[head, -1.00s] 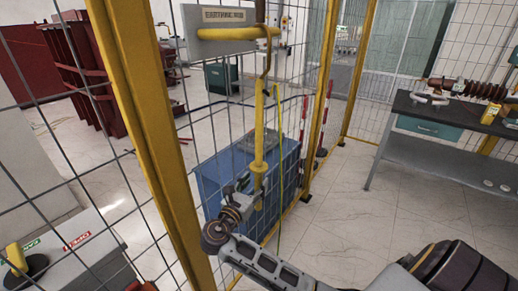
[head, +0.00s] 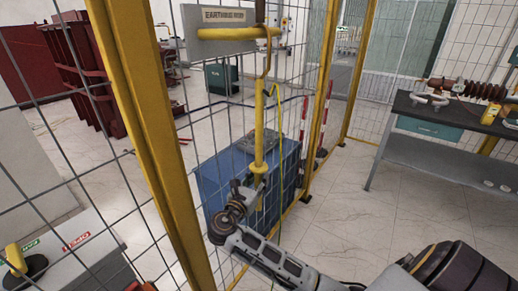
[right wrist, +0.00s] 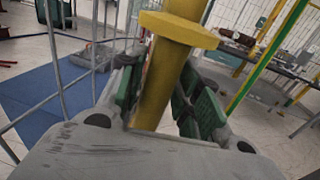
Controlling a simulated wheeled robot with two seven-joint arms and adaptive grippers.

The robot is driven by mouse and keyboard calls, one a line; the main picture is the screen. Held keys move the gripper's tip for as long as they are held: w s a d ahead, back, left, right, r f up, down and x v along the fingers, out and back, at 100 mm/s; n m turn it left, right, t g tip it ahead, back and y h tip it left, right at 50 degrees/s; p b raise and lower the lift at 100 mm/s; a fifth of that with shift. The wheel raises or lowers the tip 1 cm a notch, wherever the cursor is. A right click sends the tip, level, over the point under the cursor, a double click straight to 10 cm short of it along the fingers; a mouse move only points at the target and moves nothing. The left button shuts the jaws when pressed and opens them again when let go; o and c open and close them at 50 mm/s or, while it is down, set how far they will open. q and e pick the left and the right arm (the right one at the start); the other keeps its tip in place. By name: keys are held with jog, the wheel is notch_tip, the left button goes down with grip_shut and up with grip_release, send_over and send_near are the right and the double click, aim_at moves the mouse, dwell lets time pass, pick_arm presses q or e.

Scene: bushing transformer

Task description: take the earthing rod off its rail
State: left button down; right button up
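My right gripper (head: 258,187) is at the rod's lower end, just below the collar. In the right wrist view the rod (right wrist: 160,85) runs between the green-padded fingers of the gripper (right wrist: 160,92), with the collar above them. A narrow gap shows between the left pad and the rod, so the fingers look open around it. My left gripper is not in view.
A yellow fence post (head: 150,140) stands left of the rod, with wire mesh around it. A green-yellow cable hangs beside the rod. A workbench (head: 430,165) stands at right, with clear floor before it.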

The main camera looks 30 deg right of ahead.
grip_shut()
jog(key=shift+r, duration=0.1)
